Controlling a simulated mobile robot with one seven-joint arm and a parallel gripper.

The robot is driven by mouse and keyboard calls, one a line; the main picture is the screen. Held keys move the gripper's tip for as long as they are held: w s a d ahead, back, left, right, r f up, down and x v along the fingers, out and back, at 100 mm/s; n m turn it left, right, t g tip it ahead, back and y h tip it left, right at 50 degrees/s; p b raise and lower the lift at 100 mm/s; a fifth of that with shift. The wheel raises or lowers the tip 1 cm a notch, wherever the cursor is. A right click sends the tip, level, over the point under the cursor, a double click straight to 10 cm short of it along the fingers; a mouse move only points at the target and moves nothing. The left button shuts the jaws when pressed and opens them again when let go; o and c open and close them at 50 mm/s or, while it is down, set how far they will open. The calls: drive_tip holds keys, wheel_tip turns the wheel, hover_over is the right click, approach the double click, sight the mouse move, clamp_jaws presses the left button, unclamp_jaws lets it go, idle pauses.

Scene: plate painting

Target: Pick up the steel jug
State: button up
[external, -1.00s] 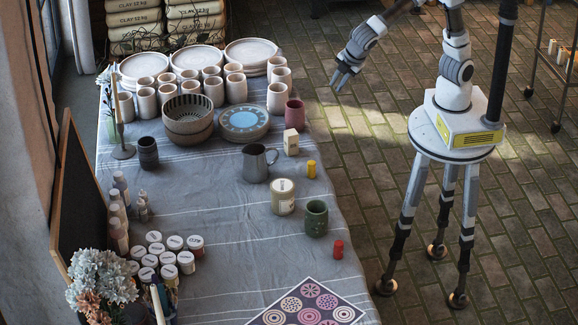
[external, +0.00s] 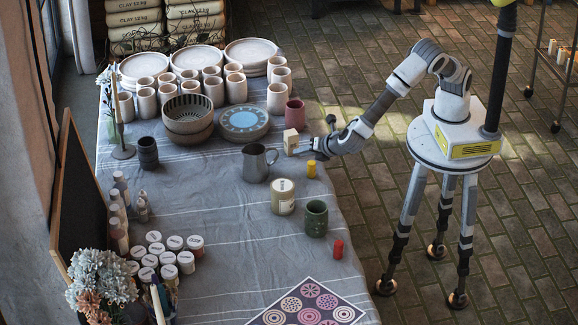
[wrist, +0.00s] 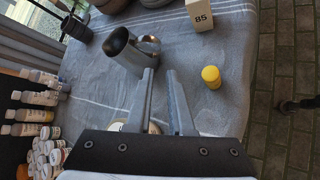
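The steel jug (external: 254,164) stands upright on the grey cloth, with its handle on the right side. In the wrist view the jug (wrist: 122,58) is upper left of the fingertips, its handle toward them. My gripper (external: 297,149) is at the table's right edge, just right of the jug's handle and low over the table. In the wrist view my gripper (wrist: 160,72) has its two fingers apart with nothing held between them. The fingertips appear close to the handle; whether they touch it cannot be told.
A small box (wrist: 199,15) and a yellow jar (wrist: 211,77) stand close to the fingers. A cream can (external: 282,203) and a green cup (external: 316,222) stand nearer the front.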

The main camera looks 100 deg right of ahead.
sight(276, 158)
drive_tip(key=b+x, duration=0.1)
drive_tip(key=x, duration=1.4)
drive_tip(key=shift+b, duration=0.35)
clamp_jaws()
idle(0.7)
